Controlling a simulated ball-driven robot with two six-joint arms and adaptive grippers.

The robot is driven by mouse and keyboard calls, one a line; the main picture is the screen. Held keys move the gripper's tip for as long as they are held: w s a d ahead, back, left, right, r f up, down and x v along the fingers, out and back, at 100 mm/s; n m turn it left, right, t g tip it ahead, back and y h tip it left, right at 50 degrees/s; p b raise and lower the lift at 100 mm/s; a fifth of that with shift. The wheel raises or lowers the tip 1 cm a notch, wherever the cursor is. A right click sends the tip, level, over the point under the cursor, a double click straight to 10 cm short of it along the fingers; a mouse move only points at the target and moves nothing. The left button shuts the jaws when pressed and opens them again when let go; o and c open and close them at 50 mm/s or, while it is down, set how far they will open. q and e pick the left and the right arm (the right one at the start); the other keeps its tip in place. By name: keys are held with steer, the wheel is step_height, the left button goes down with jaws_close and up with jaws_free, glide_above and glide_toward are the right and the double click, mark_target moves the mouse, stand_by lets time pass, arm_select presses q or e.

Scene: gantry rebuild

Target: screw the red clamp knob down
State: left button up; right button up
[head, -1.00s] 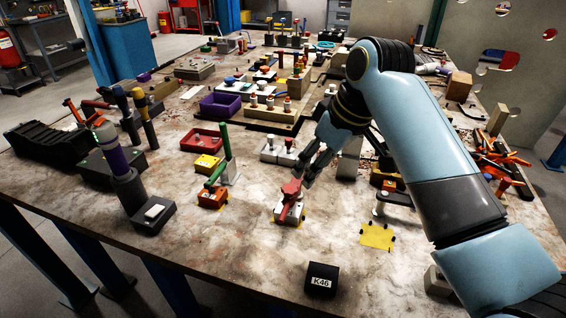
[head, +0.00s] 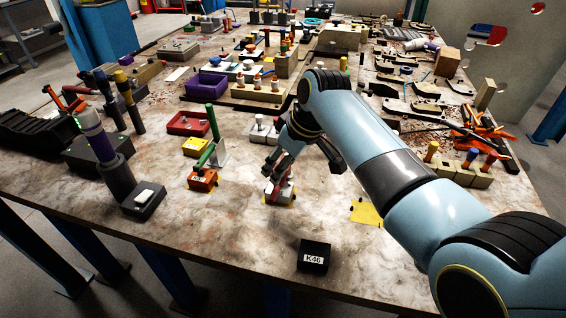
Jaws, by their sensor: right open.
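The red clamp knob (head: 286,189) shows in the head view on a small pale clamp block (head: 272,192) with yellow at its base, near the middle of the table. My right gripper (head: 278,168) is open, pointing down at the clamp from just above. Its dark fingers are close to the red part and cover some of it. I cannot tell whether they touch it. My left gripper is not in view.
A black block marked K46 (head: 314,256) stands near the front edge. A yellow plate (head: 367,213) lies to the right. Bare table surrounds the block.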

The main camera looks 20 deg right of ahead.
steer(key=shift+c, duration=2.7)
steer(key=c, duration=0.5)
steer(key=shift+s+r, duration=0.1)
steer(key=m+p, duration=0.1)
steer(key=p, duration=0.1)
steer(key=m+h+p, duration=0.1)
steer(key=p, duration=0.1)
steer(key=shift+a+r+m, duration=0.2)
steer(key=shift+m, duration=0.2)
steer(key=shift+f+m+t+h+p, duration=0.25)
steer(key=shift+m+t+h+p, duration=0.1)
steer(key=shift+m, duration=0.45)
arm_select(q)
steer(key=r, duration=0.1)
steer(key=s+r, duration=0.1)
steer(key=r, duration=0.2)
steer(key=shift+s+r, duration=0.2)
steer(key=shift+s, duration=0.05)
